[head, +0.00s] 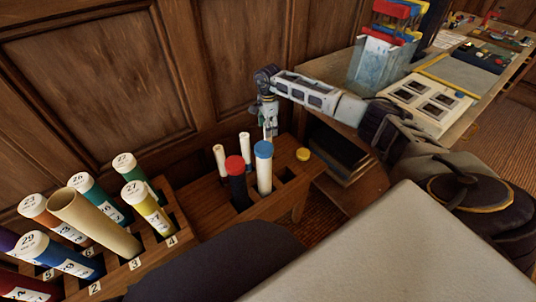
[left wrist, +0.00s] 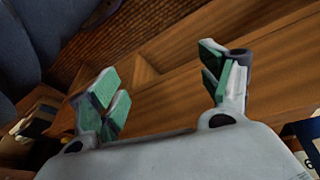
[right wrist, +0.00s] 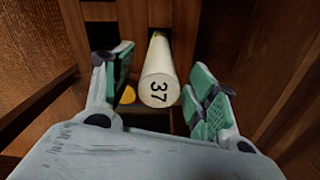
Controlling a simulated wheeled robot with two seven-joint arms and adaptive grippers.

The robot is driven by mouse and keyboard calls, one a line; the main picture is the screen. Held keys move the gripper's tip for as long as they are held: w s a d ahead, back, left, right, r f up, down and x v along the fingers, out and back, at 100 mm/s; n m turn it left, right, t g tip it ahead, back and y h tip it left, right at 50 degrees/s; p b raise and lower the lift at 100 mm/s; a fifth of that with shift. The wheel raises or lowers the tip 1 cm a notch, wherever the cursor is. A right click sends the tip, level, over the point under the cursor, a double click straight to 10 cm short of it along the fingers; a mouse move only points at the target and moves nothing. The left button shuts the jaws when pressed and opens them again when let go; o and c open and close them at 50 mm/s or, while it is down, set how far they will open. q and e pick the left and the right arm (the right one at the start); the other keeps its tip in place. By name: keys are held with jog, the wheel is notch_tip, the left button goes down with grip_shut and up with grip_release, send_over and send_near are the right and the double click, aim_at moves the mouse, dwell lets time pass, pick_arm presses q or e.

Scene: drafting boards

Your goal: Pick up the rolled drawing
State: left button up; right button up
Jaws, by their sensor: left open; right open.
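In the right wrist view, a pale rolled drawing (right wrist: 158,86) with "37" on its round end lies between the fingers of my right gripper (right wrist: 160,78). The fingers are open, one on each side, and apart from it. In the head view, my right gripper (head: 269,122) hangs over the back of a wooden rack. Two slim pale rolls, one on the left (head: 220,160) and one nearer the gripper (head: 246,151), stand there; their numbers are unreadable. My left gripper (left wrist: 165,78) is open and empty above wooden boards, outside the head view.
A red-capped tube (head: 237,183) and a blue-capped tube (head: 263,167) stand in front of the pale rolls. A yellow cap (head: 303,154) lies on the rack's right. Several numbered tubes and an open brown tube (head: 95,222) fill the left rack. A panelled wall (head: 90,80) rises behind.

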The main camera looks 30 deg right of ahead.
pick_arm(q)
jog(key=shift+s+f, duration=0.15)
jog(key=shift+f, duration=0.05)
pick_arm(e)
jog(key=shift+f, duration=0.1)
pick_arm(q)
jog(key=shift+w+d+f+t+h+b, duration=0.15)
jog(key=shift+w+d+f+b, duration=0.1)
jog(key=shift+f+b, duration=0.25)
jog(key=shift+w+d+f+t+h+b, duration=0.15)
jog(key=shift+d+f+b, duration=0.1)
jog(key=shift+f+b, duration=0.25)
pick_arm(e)
notch_tip(320, 180, down, 5)
jog(key=c, duration=1.2)
